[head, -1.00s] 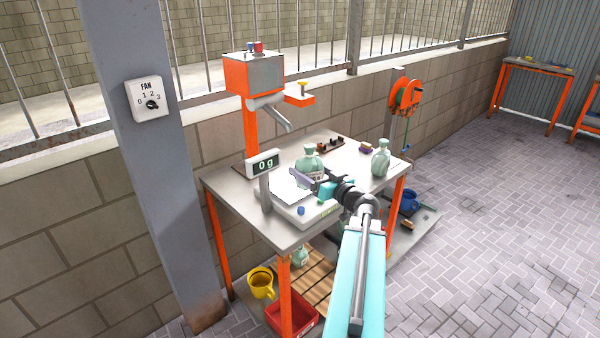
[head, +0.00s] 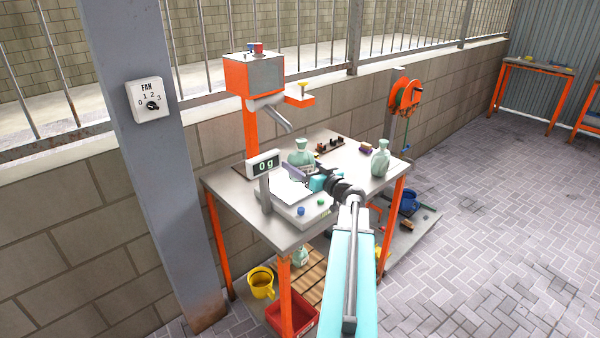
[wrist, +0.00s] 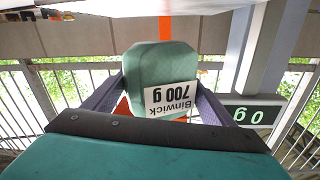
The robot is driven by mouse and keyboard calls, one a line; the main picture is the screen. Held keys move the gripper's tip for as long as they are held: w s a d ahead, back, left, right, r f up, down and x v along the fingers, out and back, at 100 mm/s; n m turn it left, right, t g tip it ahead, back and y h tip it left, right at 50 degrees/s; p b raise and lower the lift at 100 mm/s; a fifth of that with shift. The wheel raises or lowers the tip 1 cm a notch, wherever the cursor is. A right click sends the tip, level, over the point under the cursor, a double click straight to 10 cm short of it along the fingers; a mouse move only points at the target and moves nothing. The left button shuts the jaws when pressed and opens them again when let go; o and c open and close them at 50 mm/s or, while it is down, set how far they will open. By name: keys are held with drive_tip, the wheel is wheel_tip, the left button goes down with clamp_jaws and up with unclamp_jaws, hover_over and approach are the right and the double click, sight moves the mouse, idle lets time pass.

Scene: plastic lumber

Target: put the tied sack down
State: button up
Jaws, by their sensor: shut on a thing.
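A pale green tied sack (head: 300,153) is held in my gripper (head: 292,168) above the back of the workbench. In the wrist view the sack (wrist: 160,80) sits between both dark fingers, with its label reading "Binwick 700 g" upside down. My gripper is shut on it. The fingers and wrist hide its lower part in the head view, so I cannot tell how high its base is. The white scale (head: 300,212) is below and in front, and its display (head: 265,163) reads 0 g.
Another green sack (head: 380,160) stands at the right of the workbench (head: 245,220). An orange dispenser (head: 255,77) with a spout rises behind. Small blue and green knobs are at the scale's front. A yellow mug (head: 261,283) and red bin (head: 292,318) are below.

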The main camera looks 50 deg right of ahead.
drive_tip(key=shift+w+d, duration=0.2)
drive_tip(key=shift+w, duration=0.35)
drive_tip(key=shift+f, duration=1.75)
drive_tip(key=o, duration=1.8)
drive_tip(key=shift+f, duration=0.15)
drive_tip(key=shift+c, duration=0.2)
drive_tip(key=shift+s+a+b, duration=0.2)
drive_tip(key=shift+s+a, duration=0.1)
drive_tip(key=shift+s, duration=1.7)
drive_tip(key=shift+s+a+b, duration=0.15)
drive_tip(key=shift+s+a, duration=0.1)
drive_tip(key=shift+s, duration=1.7)
drive_tip(key=shift+s+a+b, duration=0.2)
drive_tip(key=shift+s+a, duration=0.1)
drive_tip(key=shift+s, duration=1.7)
